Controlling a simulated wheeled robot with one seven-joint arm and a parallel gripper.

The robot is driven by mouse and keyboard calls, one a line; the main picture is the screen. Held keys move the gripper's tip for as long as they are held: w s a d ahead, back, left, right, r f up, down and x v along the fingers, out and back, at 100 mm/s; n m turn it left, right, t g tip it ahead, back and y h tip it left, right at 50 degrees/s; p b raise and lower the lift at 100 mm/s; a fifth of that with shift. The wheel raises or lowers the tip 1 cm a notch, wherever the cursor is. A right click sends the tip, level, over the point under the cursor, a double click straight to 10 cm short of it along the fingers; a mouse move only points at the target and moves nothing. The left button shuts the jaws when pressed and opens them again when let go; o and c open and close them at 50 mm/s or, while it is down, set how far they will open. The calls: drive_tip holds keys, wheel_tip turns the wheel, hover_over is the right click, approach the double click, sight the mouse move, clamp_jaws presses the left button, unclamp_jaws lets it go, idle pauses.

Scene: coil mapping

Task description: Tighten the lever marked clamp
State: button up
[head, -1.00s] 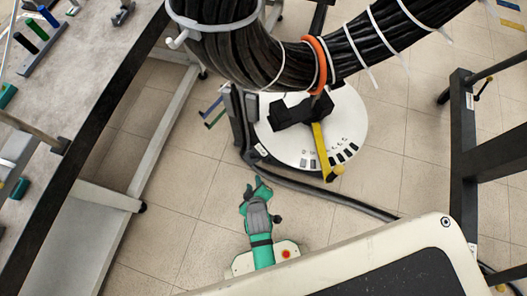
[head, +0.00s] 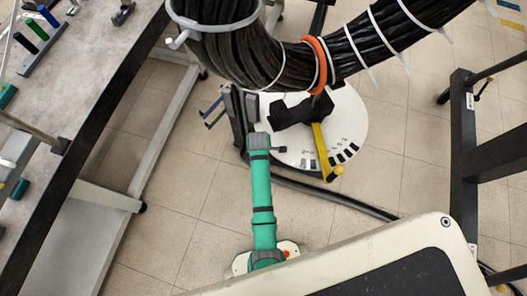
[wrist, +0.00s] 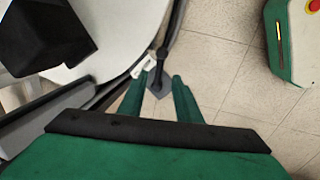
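In the wrist view, a thin dark lever (wrist: 165,50) stands just ahead of my gripper, with a small white tag (wrist: 143,66) beside it. Its lettering is too small to read, so I cannot tell if it says clamp. My gripper (wrist: 157,82) is open, its two green fingers apart, with the lever's lower end near the gap. I cannot tell if they touch. In the head view, my green arm reaches up to the dark post (head: 236,115) beside the white disc; the fingers are hidden there. A yellow lever (head: 321,148) with a round knob lies across the disc.
The white disc (head: 355,115) carries dark marks and a black block. A thick black cable bundle (head: 230,55) with an orange band hangs above it. A workbench (head: 95,60) stands left, a dark frame (head: 463,150) right. A cable crosses the floor; tiles at lower left are clear.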

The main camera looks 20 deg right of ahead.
drive_tip(key=f, duration=0.3)
drive_tip(key=w+f, duration=0.1)
drive_tip(key=f, duration=0.2)
drive_tip(key=d+f, duration=0.1)
drive_tip(key=f, duration=0.1)
drive_tip(key=shift+w+f, duration=0.25)
drive_tip(key=shift+f, duration=0.15)
clamp_jaws()
